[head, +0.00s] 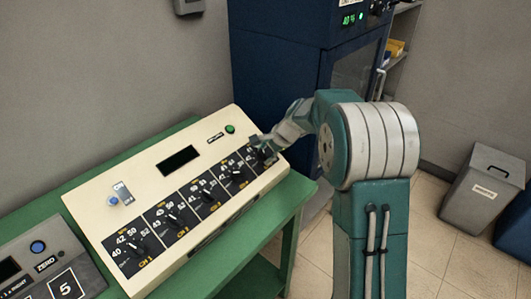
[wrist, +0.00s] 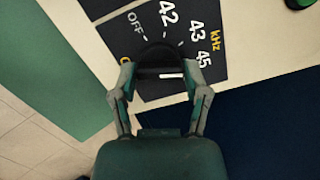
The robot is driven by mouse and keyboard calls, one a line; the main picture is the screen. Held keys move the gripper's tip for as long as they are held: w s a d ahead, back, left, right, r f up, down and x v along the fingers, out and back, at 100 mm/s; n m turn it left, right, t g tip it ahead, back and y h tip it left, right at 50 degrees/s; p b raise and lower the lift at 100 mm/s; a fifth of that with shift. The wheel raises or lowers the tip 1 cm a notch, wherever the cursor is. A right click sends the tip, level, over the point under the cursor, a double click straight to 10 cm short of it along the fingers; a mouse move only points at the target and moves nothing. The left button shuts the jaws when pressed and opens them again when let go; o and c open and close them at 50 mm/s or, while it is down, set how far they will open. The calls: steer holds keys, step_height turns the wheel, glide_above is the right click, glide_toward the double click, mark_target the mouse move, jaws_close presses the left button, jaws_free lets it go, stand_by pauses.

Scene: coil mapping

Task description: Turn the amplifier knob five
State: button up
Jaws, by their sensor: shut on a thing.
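The cream amplifier (head: 110,195) has a row of black knobs on dark dial panels. Amplifier knob five (wrist: 158,56) is on the far-right panel, the end nearest my arm. In the wrist view it sits between the two fingers of my gripper (wrist: 158,74), which is shut on it. A white mark on the knob lies right of its middle, toward the 45 side. OFF, 42, 43, 45 and kHz are readable around it; other markings are hidden. In the head view my gripper (head: 262,146) covers most of this knob.
The amplifier rests on a green table (head: 292,200). A dark blue cabinet (head: 275,70) stands close behind my arm. A grey unit (head: 45,260) with a blue button is at the lower left. A grey bin (head: 480,200) stands at the right.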

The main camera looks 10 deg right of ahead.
steer(key=m, duration=0.4)
steer(key=shift+s+f+m, duration=0.15)
steer(key=shift+m, duration=0.15)
steer(key=shift+a+m+t, duration=0.1)
steer(key=shift+m+t, duration=0.3)
steer(key=shift+m, duration=1.4)
steer(key=o, duration=1.2)
steer(key=shift+c, duration=0.2)
steer(key=shift+r, duration=0.2)
steer(key=v, duration=1.1)
steer(key=shift+s+r, duration=0.15)
steer(key=shift+r, duration=0.05)
